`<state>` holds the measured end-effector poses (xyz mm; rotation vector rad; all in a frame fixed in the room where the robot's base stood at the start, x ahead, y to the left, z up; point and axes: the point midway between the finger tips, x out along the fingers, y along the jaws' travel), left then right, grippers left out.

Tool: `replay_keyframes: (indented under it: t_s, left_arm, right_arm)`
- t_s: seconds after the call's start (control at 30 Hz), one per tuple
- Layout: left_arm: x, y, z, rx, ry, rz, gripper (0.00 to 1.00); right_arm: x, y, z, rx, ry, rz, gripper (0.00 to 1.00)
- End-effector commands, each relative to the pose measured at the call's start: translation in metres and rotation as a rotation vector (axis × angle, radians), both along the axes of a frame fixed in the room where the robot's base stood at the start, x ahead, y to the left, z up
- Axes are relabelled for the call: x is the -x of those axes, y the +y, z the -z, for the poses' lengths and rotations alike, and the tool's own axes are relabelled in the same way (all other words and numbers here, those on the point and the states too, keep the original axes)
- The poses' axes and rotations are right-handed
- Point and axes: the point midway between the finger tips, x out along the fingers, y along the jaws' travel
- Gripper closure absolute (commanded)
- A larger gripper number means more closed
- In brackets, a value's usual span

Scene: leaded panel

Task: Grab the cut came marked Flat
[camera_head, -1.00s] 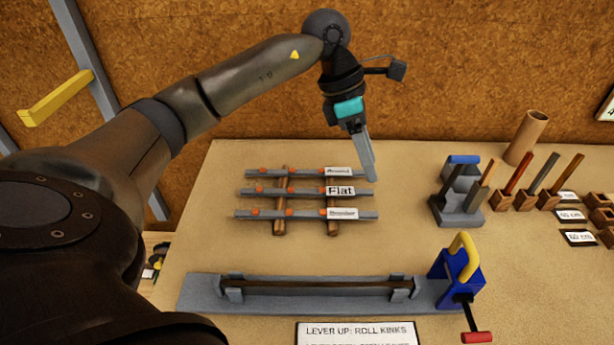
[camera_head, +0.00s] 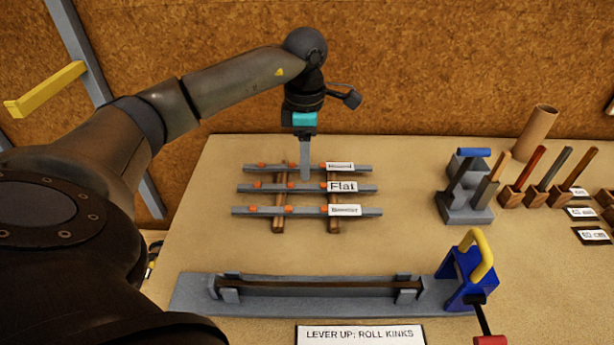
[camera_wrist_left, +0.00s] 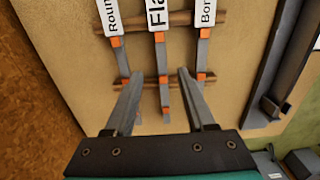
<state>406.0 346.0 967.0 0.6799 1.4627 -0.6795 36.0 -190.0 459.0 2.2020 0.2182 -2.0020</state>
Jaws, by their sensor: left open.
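The came marked Flat (camera_head: 275,188) is a grey bar with orange bands and a white label (camera_head: 342,187). It lies in the middle of three parallel cames on two brown wooden rails (camera_head: 279,226). In the left wrist view the Flat came (camera_wrist_left: 162,72) runs between the fingers of my left gripper, with its label at the top edge. My left gripper (camera_head: 305,176) is open and points down at the rack, near the far came. Its open fingers also show in the left wrist view (camera_wrist_left: 160,85). I cannot tell its exact height above the bar. My right gripper is not in view.
The Round came (camera_head: 290,168) lies behind and the third came (camera_head: 270,211) in front, both close by. A grey bench fixture (camera_head: 300,303) with a blue, yellow-handled clamp (camera_head: 465,277) stands nearer. Holders with tools are at right.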

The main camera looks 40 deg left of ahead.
Motion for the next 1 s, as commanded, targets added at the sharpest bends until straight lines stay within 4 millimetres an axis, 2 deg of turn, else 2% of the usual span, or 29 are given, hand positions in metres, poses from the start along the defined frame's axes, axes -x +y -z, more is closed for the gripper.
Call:
replay_keyframes:
  t_s: [0.17, 0.43, 0.7, 1.0]
  left_arm:
    - [0.0, -0.002, 0.011, 0.001, 0.002, 0.001, 0.45]
    - [0.001, -0.005, 0.05, 0.0, 0.001, 0.001, 0.45]
    - [0.0, -0.005, 0.053, 0.0, 0.0, 0.001, 0.46]
    - [0.0, -0.004, 0.053, 0.0, 0.0, 0.001, 0.8]
  right_arm:
    - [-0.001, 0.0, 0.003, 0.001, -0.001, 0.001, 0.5]
    - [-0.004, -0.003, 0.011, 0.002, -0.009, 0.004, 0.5]
    - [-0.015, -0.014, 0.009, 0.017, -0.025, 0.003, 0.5]
    - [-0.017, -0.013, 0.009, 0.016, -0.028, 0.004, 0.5]
